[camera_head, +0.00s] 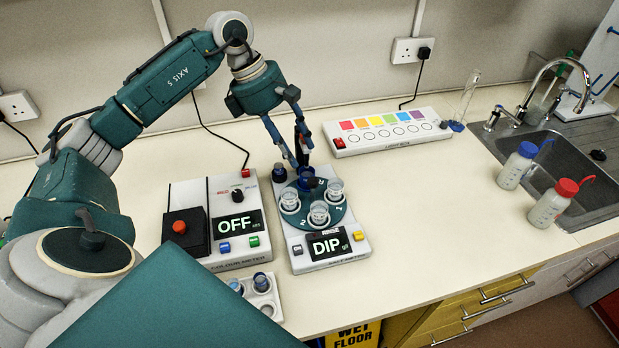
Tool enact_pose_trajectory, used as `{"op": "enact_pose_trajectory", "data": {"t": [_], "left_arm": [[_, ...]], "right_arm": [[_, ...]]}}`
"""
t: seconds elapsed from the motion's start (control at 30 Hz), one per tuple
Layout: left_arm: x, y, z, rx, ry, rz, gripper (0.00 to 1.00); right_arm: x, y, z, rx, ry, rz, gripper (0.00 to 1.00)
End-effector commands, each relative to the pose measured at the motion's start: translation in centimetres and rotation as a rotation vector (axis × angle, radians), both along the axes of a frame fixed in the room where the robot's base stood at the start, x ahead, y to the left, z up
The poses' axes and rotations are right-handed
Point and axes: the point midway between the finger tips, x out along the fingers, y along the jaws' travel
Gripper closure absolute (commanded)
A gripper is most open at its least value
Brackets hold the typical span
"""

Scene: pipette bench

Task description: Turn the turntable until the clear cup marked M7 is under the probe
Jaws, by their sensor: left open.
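The teal turntable (313,196) sits on a white unit whose display (329,245) reads DIP. Clear cups stand on it: a left cup (289,199), a front cup (319,212) and a right cup (335,189). A dark blue item (307,180) is at its back, partly hidden by my gripper. I cannot read an M7 mark on any cup. The probe cannot be told apart from the dark parts behind my fingers. My left gripper (301,162) is open, pointing down at the back of the turntable; I cannot tell whether it touches. My right gripper is not in view.
A colour meter (215,222) reading OFF stands close on the left. A small white rack (263,297) with cups is in front. A colour strip box (387,132) lies behind right. Wash bottles (553,203) stand by the sink (570,165). The counter right of the turntable is clear.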

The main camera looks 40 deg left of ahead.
Motion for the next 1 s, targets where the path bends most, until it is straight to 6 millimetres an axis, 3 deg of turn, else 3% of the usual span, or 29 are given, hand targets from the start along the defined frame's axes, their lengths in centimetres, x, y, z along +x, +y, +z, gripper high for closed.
{"op": "enact_pose_trajectory", "data": {"t": [0.13, 0.5, 0.9, 0.93, 1.0], "left_arm": [[0.3, -1.0, -2.2, -0.003, 0.007, -0.002, 0.58], [1.4, -3.0, -7.8, -0.002, 0.003, -0.002, 0.58], [1.6, -3.3, -8.8, 0.000, 0.001, 0.000, 0.58], [1.6, -3.3, -8.8, 0.000, 0.001, 0.000, 0.60], [1.6, -3.3, -8.8, -0.001, 0.002, -0.001, 0.74]], "right_arm": [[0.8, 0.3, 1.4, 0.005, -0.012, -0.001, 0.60], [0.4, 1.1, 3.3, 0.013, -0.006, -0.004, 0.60], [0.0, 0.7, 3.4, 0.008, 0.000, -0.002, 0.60], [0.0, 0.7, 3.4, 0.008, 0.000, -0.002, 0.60], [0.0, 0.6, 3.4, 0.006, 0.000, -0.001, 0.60]]}}
